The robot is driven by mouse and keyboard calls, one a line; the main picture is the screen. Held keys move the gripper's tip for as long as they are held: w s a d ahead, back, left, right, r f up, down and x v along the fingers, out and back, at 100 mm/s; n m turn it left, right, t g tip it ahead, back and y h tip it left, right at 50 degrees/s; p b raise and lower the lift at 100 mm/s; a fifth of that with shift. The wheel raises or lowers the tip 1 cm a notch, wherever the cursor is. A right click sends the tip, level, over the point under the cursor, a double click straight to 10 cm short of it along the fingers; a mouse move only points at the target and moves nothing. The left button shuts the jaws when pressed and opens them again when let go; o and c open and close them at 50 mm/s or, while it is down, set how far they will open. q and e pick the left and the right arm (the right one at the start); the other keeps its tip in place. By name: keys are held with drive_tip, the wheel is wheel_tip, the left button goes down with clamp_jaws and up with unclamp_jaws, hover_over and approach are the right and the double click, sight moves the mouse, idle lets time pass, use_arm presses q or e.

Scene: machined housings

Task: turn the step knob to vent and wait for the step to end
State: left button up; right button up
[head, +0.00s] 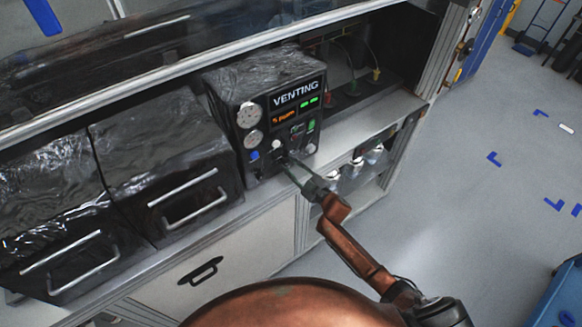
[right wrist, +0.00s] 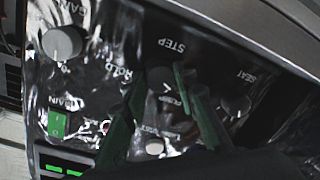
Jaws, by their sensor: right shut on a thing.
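The control box (head: 262,105) stands on the bench, and its display (head: 297,93) reads VENTING. A smaller orange readout sits below it, too small to read surely, beside lit green bars. The step knob (right wrist: 160,80) shows under its STEP label in the right wrist view; in the head view my fingertips cover it. My right gripper (head: 287,161) reaches the lower front of the box. In the right wrist view its green fingers (right wrist: 158,100) are on either side of the step knob, shut on it. The knob's exact pointer position is unclear. My left gripper is out of view.
Two round gauges (head: 250,115) are on the box. Dark drawer units (head: 165,160) stand to its left. Open floor (head: 460,190) lies to the right.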

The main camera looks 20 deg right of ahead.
drive_tip(key=shift+n, duration=0.4)
drive_tip(key=o, duration=1.2)
drive_tip(key=shift+c, duration=0.2)
drive_tip(key=shift+s, duration=0.1)
drive_tip(key=v, duration=1.2)
